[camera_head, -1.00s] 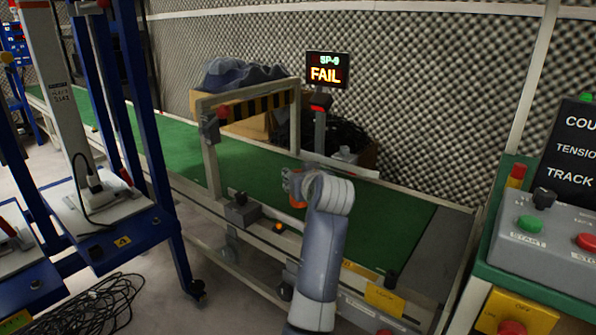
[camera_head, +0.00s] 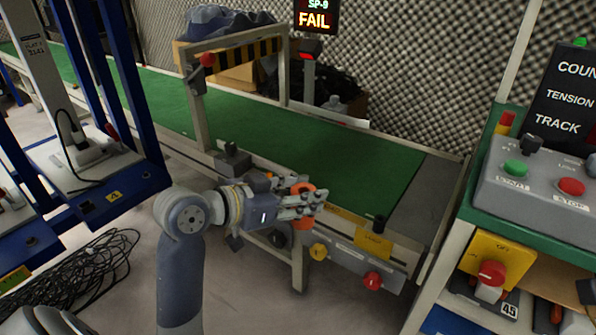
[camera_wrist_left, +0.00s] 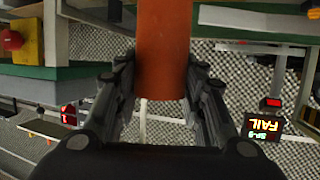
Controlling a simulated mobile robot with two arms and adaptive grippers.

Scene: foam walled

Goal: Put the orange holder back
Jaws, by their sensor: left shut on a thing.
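The orange holder (camera_head: 303,188) is a round orange piece held between the fingers of my left gripper (camera_head: 315,203). The fingers cover its middle, so orange shows only above and below them. In the head view the gripper and holder appear at the front rail of the green conveyor belt (camera_head: 345,165); the exact gap to the rail cannot be told. In the left wrist view the holder (camera_wrist_left: 163,50) is an upright orange cylinder between both fingers. My right gripper is not in view.
A grey frame (camera_head: 198,115) spans the belt. The front rail carries a dark knob (camera_head: 380,222), a yellow label (camera_head: 374,245) and a red button (camera_head: 372,280). A control panel (camera_head: 530,190) stands at right, a blue rack (camera_head: 150,150) at left. Black cables (camera_head: 85,270) lie on the floor.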

